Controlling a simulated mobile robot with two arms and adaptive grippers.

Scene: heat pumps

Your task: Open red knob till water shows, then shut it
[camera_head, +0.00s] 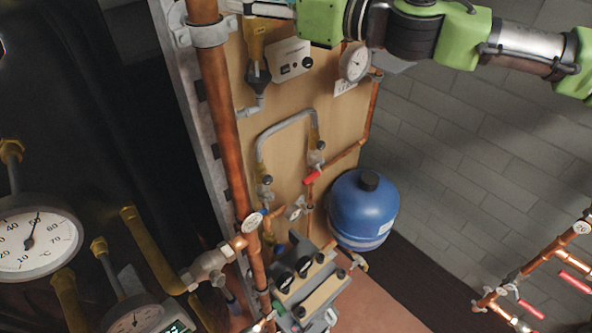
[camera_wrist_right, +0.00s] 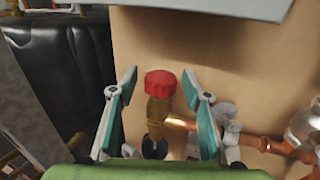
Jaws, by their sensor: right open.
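The red knob (camera_wrist_right: 160,84) is a ribbed cap on top of an upright brass valve (camera_wrist_right: 158,110) in the right wrist view. My right gripper (camera_wrist_right: 160,76) is open, with one teal finger on each side of the knob and gaps on both sides. In the head view my right gripper is at the top edge, partly cut off, above a brass fitting (camera_head: 256,38); the red knob does not show there. No water is visible. My left gripper is not in view.
A wooden panel (camera_head: 338,117) carries copper pipes, a small gauge (camera_head: 354,62) and a red-handled valve (camera_head: 312,177). A blue tank (camera_head: 362,212) stands right of the panel. A large gauge (camera_head: 32,238) is at the left. A thick copper pipe (camera_head: 222,110) runs along the panel's left edge.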

